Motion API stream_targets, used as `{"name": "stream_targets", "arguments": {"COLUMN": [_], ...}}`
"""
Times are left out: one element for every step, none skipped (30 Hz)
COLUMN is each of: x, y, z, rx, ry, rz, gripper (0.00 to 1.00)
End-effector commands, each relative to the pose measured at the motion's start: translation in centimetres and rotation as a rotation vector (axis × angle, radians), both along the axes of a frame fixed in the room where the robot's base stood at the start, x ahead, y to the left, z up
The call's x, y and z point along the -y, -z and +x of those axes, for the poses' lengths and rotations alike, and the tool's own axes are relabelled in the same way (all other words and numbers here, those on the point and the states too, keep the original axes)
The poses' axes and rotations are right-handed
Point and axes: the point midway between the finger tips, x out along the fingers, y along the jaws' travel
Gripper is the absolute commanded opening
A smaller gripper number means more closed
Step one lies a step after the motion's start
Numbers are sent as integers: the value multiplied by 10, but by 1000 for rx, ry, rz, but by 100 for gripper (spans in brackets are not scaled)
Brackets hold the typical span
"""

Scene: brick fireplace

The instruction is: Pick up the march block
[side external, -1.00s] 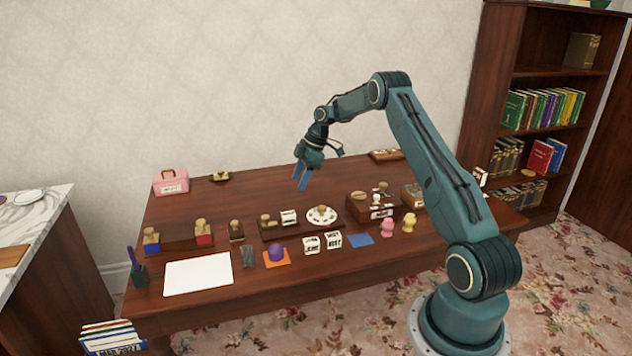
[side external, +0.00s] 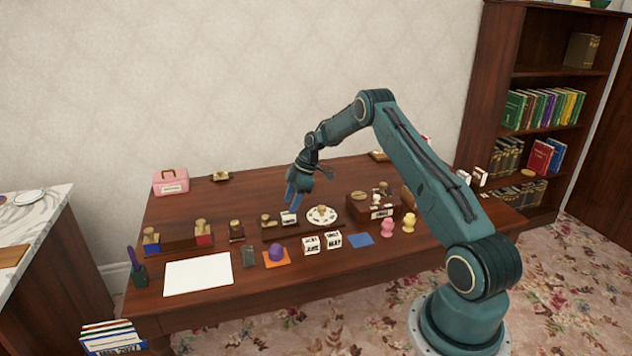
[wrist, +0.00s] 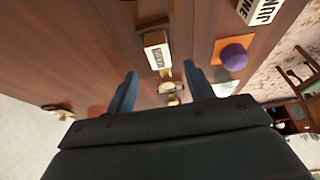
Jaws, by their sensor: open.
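A white block with dark lettering (side external: 289,217) sits in a small dark wooden holder (side external: 284,235) at the middle of the desk; it looks like the march block, though its word is hard to read. In the wrist view the same block (wrist: 157,56) lies just ahead of the fingertips, roughly between their lines. My gripper (side external: 293,199) is open, its blue fingers pointing down above and slightly behind the block. In the wrist view both fingers of my gripper (wrist: 160,70) stand apart with nothing held between them.
Two other lettered white cubes (side external: 322,242) stand in front, one marked like May. A purple dome on an orange pad (side external: 277,254) and a white plate with a stamp (side external: 322,216) are close by. A wooden box (side external: 368,207) stands to the right.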

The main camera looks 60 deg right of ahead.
Motion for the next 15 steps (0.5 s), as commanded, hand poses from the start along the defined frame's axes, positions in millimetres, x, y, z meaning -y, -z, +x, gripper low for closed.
{"name": "stream_targets", "arguments": {"x": [-2, -3, -4, -5, -6, -7, -7, -8, -9, -9, -10, -10, -10, -10, -10], "y": [7, 10, 15, 18, 21, 25, 28, 30, 32, 34, 35, 36, 36, 37, 37], "z": [1, 2, 3, 4, 5, 6, 7, 7, 8, 9, 9, 9, 9, 9, 9], "rx": [-2, -3, -3, -3, -3, -2, -2, -2, -2, -2, -2, -2, -2, -2, -2], "ry": [-1, -2, -1, -1, 0, 0, 0, 1, 1, 1, 1, 1, 1, 1, 1], "rz": [2, 3, 1, 1, 2, 1, 1, 0, 0, 0, 0, 0, 0, 0, 0], "gripper": [53, 53, 53, 53, 53, 53, 53, 53, 53, 53, 53, 53, 53, 53, 53]}}
